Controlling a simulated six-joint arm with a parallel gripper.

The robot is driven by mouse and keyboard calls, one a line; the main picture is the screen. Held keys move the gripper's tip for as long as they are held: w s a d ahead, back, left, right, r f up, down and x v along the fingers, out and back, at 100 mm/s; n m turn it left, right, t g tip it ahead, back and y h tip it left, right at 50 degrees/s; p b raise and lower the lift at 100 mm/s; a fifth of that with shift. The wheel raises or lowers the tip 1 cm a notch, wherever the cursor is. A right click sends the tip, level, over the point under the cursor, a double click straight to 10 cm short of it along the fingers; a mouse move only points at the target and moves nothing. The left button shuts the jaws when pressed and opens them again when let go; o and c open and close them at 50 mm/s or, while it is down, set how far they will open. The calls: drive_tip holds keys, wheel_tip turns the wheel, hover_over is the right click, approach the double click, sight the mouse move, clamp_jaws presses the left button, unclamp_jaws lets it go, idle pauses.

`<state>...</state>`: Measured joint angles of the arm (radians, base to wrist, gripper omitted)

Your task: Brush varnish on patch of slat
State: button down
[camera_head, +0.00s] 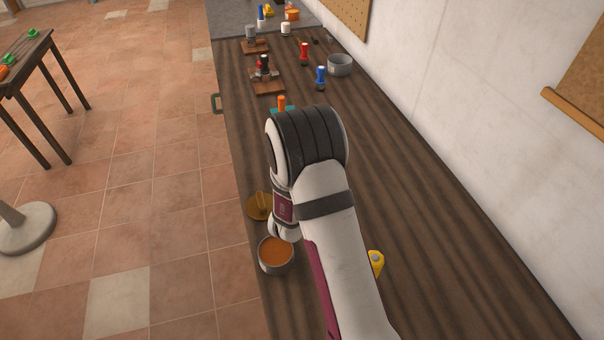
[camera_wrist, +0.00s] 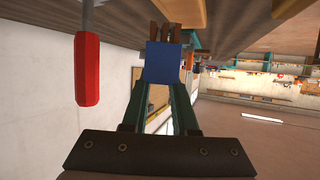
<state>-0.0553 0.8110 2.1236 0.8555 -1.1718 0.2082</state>
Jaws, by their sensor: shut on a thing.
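In the wrist view, my gripper (camera_wrist: 162,80) has its two dark green fingers closed on a blue block-like thing (camera_wrist: 164,62). Brown pieces show just beyond the blue thing; I cannot tell whether they belong to it. In the head view, my arm hides the fingers and what they hold. A grey pot of orange-brown liquid (camera_head: 276,254), which looks like varnish, stands on the dark wooden bench (camera_head: 430,235), close by my wrist. A brown round thing with a raised part (camera_head: 259,206) lies behind the pot, near the bench's left edge. I cannot make out the slat or its patch.
A red handle (camera_wrist: 87,70) hangs at the left of the wrist view. A yellow thing (camera_head: 376,262) lies right of my arm. Farther back stand blue (camera_head: 320,77) and red (camera_head: 304,54) tools and a grey bowl (camera_head: 340,65). The bench's right front is clear.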

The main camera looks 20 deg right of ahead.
drive_tip(key=shift+r, duration=2.4)
drive_tip(key=shift+w, duration=0.1)
drive_tip(key=shift+w+d+f+n+t+y, duration=0.1)
drive_tip(key=shift+w+n+t+y, duration=0.15)
drive_tip(key=shift+w+n+y, duration=0.3)
drive_tip(key=shift+w+d+f+n+t+y, duration=0.1)
drive_tip(key=shift+w+n+t+y, duration=0.2)
drive_tip(key=shift+n+y, duration=0.35)
drive_tip(key=shift+w+f+n+y, duration=0.2)
drive_tip(key=shift+n+y, duration=0.5)
drive_tip(key=shift+y, duration=0.1)
drive_tip(key=shift+a+f+n+y, duration=0.15)
drive_tip(key=shift+f+n+y, duration=0.15)
drive_tip(key=shift+n+y, duration=0.3)
drive_tip(key=shift+s+a+f+n+y, duration=0.25)
drive_tip(key=shift+f+n+y, duration=0.15)
drive_tip(key=shift+n+y, duration=0.3)
drive_tip(key=shift+f, duration=2.25)
drive_tip(key=shift+s+f, duration=0.1)
drive_tip(key=shift+f, duration=0.75)
